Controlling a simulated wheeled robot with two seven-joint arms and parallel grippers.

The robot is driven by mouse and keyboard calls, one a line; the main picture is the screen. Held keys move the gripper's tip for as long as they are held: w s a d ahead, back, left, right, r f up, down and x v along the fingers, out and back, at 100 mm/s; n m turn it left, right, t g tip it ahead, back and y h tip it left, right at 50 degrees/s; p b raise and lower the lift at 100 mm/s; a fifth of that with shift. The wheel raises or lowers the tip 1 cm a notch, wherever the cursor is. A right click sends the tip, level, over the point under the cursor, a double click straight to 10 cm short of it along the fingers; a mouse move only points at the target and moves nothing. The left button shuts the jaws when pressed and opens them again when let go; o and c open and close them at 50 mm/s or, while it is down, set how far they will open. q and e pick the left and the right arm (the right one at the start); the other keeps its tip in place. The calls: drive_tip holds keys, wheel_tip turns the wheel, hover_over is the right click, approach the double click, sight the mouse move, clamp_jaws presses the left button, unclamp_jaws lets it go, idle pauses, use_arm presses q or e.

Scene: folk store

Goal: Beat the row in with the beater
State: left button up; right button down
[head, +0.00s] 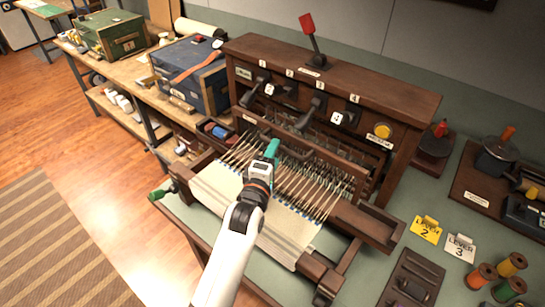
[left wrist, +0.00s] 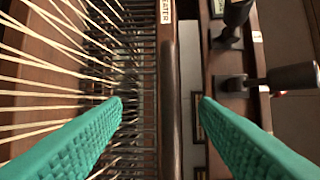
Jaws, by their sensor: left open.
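The loom stands on the bench, with cream woven cloth (head: 215,187) at its front and pale warp threads (head: 310,190) running back to the wire heddles. The beater (left wrist: 169,100) is a dark wooden bar with a partly cut-off label at its top in the left wrist view. My left gripper (head: 271,149) is over the loom, above the threads near the beater. Its teal fingers are wide apart in the left wrist view (left wrist: 160,118). The bar shows between them, and no contact shows. I cannot tell whether the fingers are level with it. My right gripper is not in view.
Dark levers (head: 312,112) with numbered tags stick out from the loom's upper frame close behind the beater. A red-topped lever (head: 309,30) stands on top. Lever cards (head: 426,229) and thread spools (head: 481,276) lie at the right. A blue chest (head: 188,75) stands at the left.

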use_arm(q)
drive_tip(key=shift+d+r, duration=0.35)
drive_tip(key=shift+r, duration=0.25)
drive_tip(key=p+v, duration=0.4)
drive_tip(key=v, duration=0.4)
drive_tip(key=shift+f, duration=0.3)
idle(0.8)
